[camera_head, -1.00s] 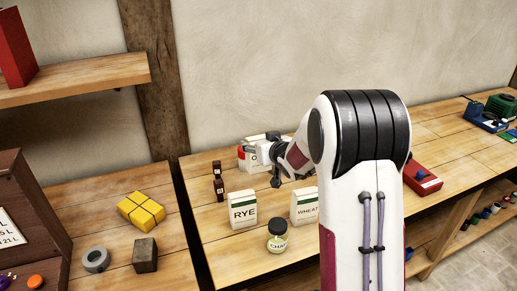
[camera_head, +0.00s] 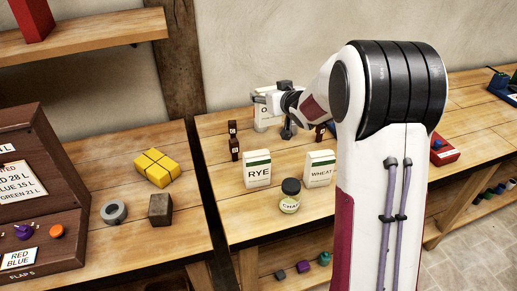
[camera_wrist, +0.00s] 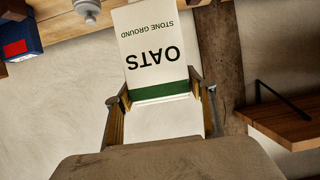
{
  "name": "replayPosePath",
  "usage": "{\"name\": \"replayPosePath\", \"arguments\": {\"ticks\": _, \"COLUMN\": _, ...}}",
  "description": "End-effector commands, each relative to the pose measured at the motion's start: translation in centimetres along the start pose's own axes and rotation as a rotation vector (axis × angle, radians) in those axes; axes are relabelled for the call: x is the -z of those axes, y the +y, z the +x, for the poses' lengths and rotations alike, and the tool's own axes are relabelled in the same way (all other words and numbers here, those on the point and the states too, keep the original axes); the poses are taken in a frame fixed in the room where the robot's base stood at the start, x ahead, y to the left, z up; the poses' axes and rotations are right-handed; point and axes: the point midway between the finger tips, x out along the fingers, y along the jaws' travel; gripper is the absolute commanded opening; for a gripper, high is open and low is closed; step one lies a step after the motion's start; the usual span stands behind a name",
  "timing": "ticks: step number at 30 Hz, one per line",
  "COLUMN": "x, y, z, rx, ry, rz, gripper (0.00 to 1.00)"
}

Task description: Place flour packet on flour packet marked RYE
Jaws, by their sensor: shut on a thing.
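My gripper (camera_wrist: 160,98) is shut on the white OATS flour packet (camera_wrist: 153,48), which has a green band; its lettering is upside down in the wrist view. In the head view this packet (camera_head: 267,122) is at the back of the right bench, partly hidden by my gripper (camera_head: 268,98). I cannot tell whether it touches the bench. The RYE packet (camera_head: 257,172), white with a green band, stands upright nearer the front. Its top is clear, and my gripper is behind it and apart from it.
A WHEAT packet (camera_head: 319,170) stands right of RYE, with a lidded jar (camera_head: 290,196) in front between them. Small dark bottles (camera_head: 234,148) stand behind RYE to the left, with another (camera_head: 320,132) behind WHEAT. A yellow block (camera_head: 155,167) lies on the left bench.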

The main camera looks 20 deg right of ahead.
Motion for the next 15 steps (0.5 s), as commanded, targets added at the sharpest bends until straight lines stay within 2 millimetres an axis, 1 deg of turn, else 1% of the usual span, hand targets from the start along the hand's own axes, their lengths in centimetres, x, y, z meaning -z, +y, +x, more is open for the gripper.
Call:
{"name": "replayPosePath", "arguments": {"ticks": 1, "x": 1.1, "y": -0.5, "z": -0.5, "rx": 0.005, "ry": 0.007, "rz": -0.004, "gripper": 0.22}}
{"name": "replayPosePath", "arguments": {"ticks": 6, "x": 3.7, "y": -2.5, "z": -2.4, "rx": 0.022, "ry": 0.008, "rz": -0.012, "gripper": 0.22}}
{"name": "replayPosePath", "arguments": {"ticks": 15, "x": 6.7, "y": -5.5, "z": -6.5, "rx": 0.034, "ry": 0.006, "rz": -0.016, "gripper": 0.22}}
